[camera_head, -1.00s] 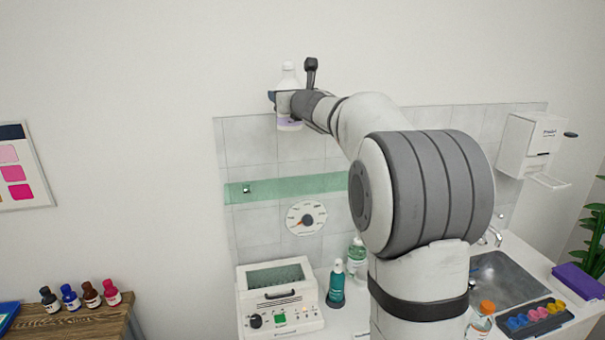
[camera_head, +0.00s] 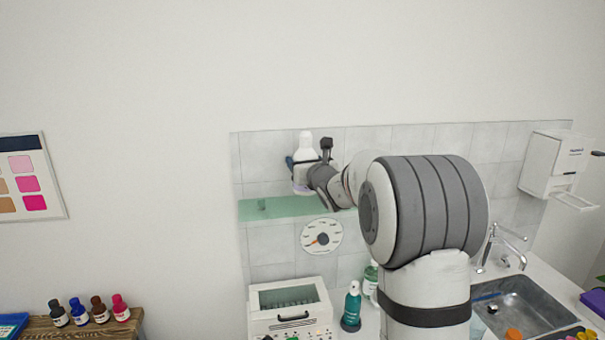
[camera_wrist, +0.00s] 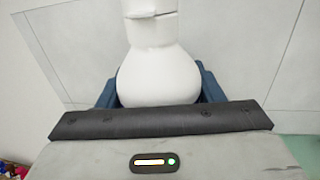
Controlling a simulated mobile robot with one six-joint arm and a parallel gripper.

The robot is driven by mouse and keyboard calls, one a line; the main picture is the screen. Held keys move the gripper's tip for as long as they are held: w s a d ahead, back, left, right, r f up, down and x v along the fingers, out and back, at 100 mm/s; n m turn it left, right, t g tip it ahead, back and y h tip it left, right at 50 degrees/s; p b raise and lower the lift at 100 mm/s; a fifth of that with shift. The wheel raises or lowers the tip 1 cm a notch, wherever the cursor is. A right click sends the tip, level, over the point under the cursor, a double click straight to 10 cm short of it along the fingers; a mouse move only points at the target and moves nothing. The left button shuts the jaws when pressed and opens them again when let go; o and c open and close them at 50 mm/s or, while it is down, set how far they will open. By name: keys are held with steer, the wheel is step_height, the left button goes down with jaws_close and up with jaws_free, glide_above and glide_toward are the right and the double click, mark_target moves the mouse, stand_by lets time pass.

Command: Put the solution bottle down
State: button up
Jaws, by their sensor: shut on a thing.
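The solution bottle (camera_head: 305,149) is white with a rounded shoulder and narrow neck, and stands upright in my gripper (camera_head: 303,164). In the wrist view the bottle (camera_wrist: 158,72) sits between the blue fingers of my gripper (camera_wrist: 158,90), which is shut on it. The bottle's lower part is hidden there by the gripper body. In the head view its base is close to the green glass shelf (camera_head: 285,211) on the tiled wall. I cannot tell whether it touches the shelf.
Below are a round dial (camera_head: 322,236), a white lab device (camera_head: 291,310) and a teal pump bottle (camera_head: 351,308). A sink (camera_head: 520,305) and wall dispenser (camera_head: 553,163) are at right.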

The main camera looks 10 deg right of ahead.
steer(key=shift+f+p, duration=0.3)
steer(key=shift+f, duration=1.45)
steer(key=shift+f, duration=0.1)
steer(key=o, duration=1.4)
steer(key=shift+c, duration=0.2)
